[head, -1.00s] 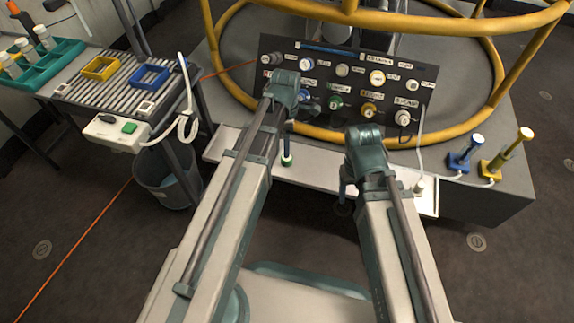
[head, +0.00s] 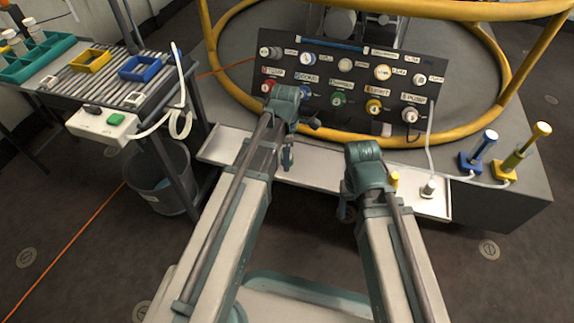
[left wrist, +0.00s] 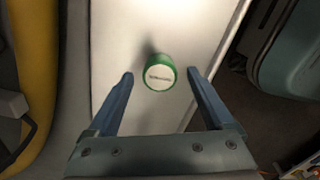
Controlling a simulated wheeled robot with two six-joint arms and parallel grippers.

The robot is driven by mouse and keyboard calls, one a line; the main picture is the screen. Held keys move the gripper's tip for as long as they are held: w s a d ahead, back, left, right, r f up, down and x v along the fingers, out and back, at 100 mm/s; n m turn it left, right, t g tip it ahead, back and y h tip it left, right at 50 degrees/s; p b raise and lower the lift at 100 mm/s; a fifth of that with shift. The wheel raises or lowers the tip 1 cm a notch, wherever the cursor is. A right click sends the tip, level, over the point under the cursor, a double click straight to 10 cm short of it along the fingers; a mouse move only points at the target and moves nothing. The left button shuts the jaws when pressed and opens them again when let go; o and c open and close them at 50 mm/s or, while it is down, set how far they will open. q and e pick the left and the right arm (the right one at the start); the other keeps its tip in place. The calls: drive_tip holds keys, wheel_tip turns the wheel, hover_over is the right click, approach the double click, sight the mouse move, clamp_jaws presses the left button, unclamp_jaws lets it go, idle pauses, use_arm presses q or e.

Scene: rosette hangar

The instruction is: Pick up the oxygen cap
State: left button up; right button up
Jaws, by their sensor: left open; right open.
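A green cap with a white top (left wrist: 160,74) stands on the pale tray (left wrist: 120,125) in the left wrist view. Its small print is too blurred to read. My left gripper (left wrist: 160,76) is open, with one finger on each side of the cap and a gap on both sides. In the head view my left gripper (head: 288,160) is over the tray (head: 230,150) and hides the cap. My right gripper (head: 347,206) is open and empty at the tray's front edge, partly hidden by its own arm.
A dark panel (head: 318,79) with labelled, coloured ports stands behind the tray. Yellow rails (head: 508,75) curve around. Blue (head: 480,150) and yellow (head: 522,152) handles stand right.

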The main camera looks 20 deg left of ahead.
use_arm(q)
drive_tip(key=shift+f, duration=0.45)
drive_tip(key=shift+r, duration=0.1)
use_arm(e)
drive_tip(key=shift+f, duration=0.3)
use_arm(q)
clamp_jaws()
